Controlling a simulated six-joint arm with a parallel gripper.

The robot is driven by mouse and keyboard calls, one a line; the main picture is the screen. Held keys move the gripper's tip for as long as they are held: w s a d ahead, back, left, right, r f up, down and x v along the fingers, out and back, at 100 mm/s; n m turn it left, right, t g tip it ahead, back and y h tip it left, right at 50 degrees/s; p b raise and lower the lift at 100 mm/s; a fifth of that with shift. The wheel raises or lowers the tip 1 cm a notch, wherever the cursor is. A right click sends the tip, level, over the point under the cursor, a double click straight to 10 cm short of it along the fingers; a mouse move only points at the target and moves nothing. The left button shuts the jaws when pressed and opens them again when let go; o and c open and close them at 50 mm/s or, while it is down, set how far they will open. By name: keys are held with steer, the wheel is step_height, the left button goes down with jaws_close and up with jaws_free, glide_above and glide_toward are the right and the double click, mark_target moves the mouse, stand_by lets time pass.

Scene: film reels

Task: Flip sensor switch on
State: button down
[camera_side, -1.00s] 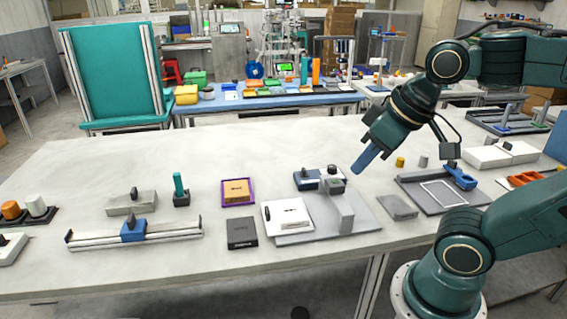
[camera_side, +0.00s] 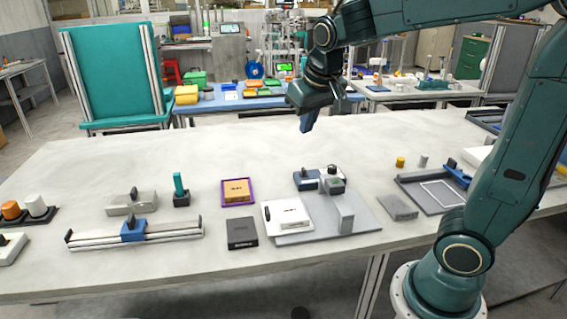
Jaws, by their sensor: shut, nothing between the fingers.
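My gripper (camera_side: 307,123), with blue fingers, is shut and empty. It points down, in the air above the far part of the table, apart from everything. Several small units with black levers or knobs stand below and to its left. One is a grey box (camera_side: 121,207) with a black lever on top at the left. Another is a dark blue box (camera_side: 305,183) with a black lever, beside a grey unit (camera_side: 334,185) with a black knob on a grey plate (camera_side: 365,220). Labels are too small to read, so I cannot tell which is the sensor switch or its position.
A blue slider on a rail (camera_side: 178,231), a teal handle (camera_side: 179,184), an orange block in a purple tray (camera_side: 226,202), a black box (camera_side: 241,233) and a white box (camera_side: 271,218) stand on the table. The table's back middle (camera_side: 230,145) is clear.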

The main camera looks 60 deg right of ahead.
steer(key=w+d+f+m+g+h, duration=0.2)
steer(key=w+d+f, duration=0.4)
steer(key=w+f, duration=0.3)
steer(key=w+d+f+m+g+h, duration=0.2)
steer(key=w+d+f+m, duration=0.2)
steer(key=w+f, duration=0.5)
steer(key=shift+w+d+f+g+h, duration=0.35)
steer(key=shift+d+f, duration=0.25)
steer(key=shift+d, duration=0.3)
glide_toward(300, 174)
steer(key=w+f, duration=0.1)
steer(key=f, duration=0.2)
steer(key=w+f, duration=0.1)
steer(key=shift+w+d+f, duration=0.15)
steer(key=shift+w+d, duration=0.15)
steer(key=shift+s+d, duration=0.75)
steer(key=shift+d, duration=0.05)
steer(key=shift+s+d, duration=0.65)
steer(key=shift+s, duration=0.05)
